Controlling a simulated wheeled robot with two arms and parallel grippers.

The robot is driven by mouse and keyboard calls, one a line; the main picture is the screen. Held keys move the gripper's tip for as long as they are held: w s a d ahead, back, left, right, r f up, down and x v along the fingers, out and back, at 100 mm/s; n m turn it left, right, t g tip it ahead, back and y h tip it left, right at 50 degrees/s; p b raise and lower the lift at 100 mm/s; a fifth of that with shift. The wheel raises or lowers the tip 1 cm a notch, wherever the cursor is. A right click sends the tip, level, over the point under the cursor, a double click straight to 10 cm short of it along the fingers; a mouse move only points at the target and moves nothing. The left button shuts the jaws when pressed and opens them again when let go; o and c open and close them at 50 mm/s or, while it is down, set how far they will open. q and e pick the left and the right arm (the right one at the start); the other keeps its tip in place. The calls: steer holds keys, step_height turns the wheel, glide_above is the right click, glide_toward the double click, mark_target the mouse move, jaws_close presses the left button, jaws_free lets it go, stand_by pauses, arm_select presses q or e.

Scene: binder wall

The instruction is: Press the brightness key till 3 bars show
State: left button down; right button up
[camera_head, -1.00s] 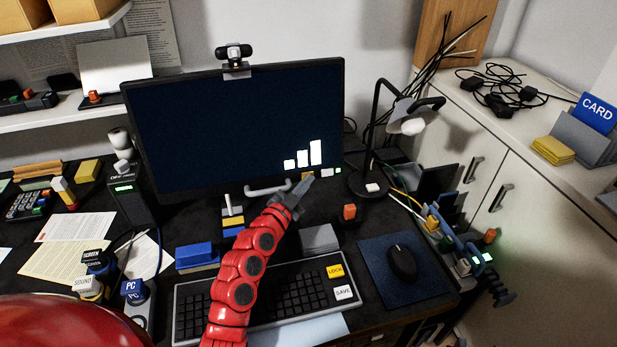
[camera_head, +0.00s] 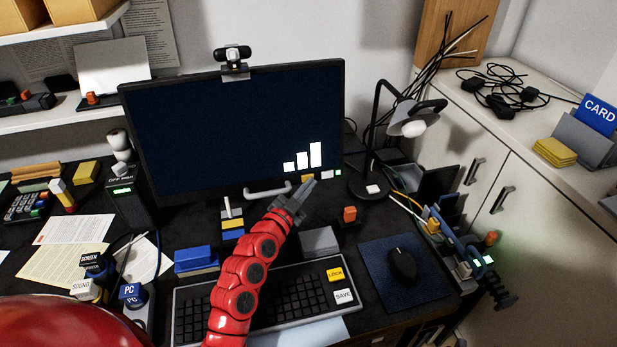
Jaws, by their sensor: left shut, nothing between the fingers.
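The monitor (camera_head: 225,125) stands at the back of the desk with a dark screen. Three white bars (camera_head: 302,158) of rising height show at its lower right. On the bezel below them sit a yellow key (camera_head: 307,178), a white key (camera_head: 327,174) and a small green light (camera_head: 338,172). Which key is the brightness key I cannot read. My left gripper (camera_head: 312,183) is shut and empty, its fingertips just in front of and below the yellow key, seemingly apart from it. My right gripper is not in view.
A keyboard (camera_head: 262,302) with yellow LOCK and white SAVE keys lies under my left arm. A lamp (camera_head: 372,188) stands right of the monitor, a mouse (camera_head: 402,262) on its blue mat. A handle-like bar (camera_head: 266,189) is below the monitor.

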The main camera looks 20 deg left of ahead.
arm_select(q)
steer(key=shift+s+d+f, duration=0.1)
steer(key=shift+s+f, duration=0.1)
steer(key=shift+f, duration=0.8)
steer(key=s+d, duration=0.1)
steer(key=s+r+p, duration=0.1)
steer(key=s, duration=0.1)
steer(key=s+d+r+p, duration=0.1)
steer(key=shift+s+d, duration=0.15)
steer(key=shift+d, duration=0.2)
